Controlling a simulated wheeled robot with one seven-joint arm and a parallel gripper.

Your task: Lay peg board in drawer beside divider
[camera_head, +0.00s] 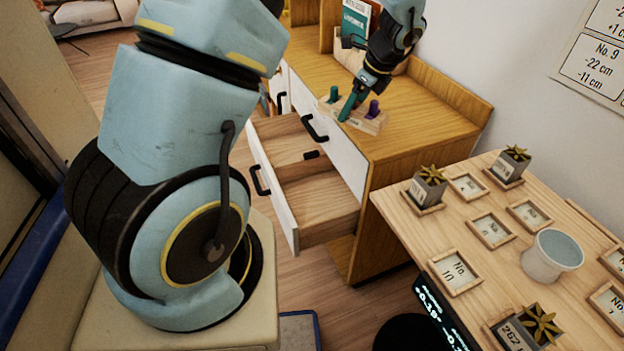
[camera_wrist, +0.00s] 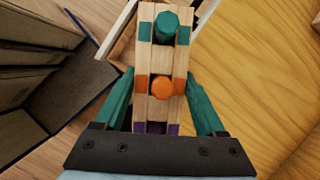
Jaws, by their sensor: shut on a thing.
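The peg board (camera_head: 370,123) is a light wooden block with coloured patches and upright pegs. A green and a purple peg show in the head view. The wrist view shows the board (camera_wrist: 163,60) between my teal fingers, with a green and an orange peg. My gripper (camera_head: 350,106) is shut on the board at the cabinet top's front edge; I cannot tell if the board touches the top. The drawer (camera_head: 318,207) is pulled out, below and left of the board. A wooden divider (camera_head: 297,162) crosses it, with a small black piece (camera_head: 311,155) near it.
The wooden cabinet top (camera_head: 425,110) has free room right of the board. Books (camera_head: 356,22) stand at its back. A side table (camera_head: 395,205) at right holds small frames, potted plants and a white cup (camera_head: 552,254). Dark box-like shapes (camera_wrist: 50,80) show left in the wrist view.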

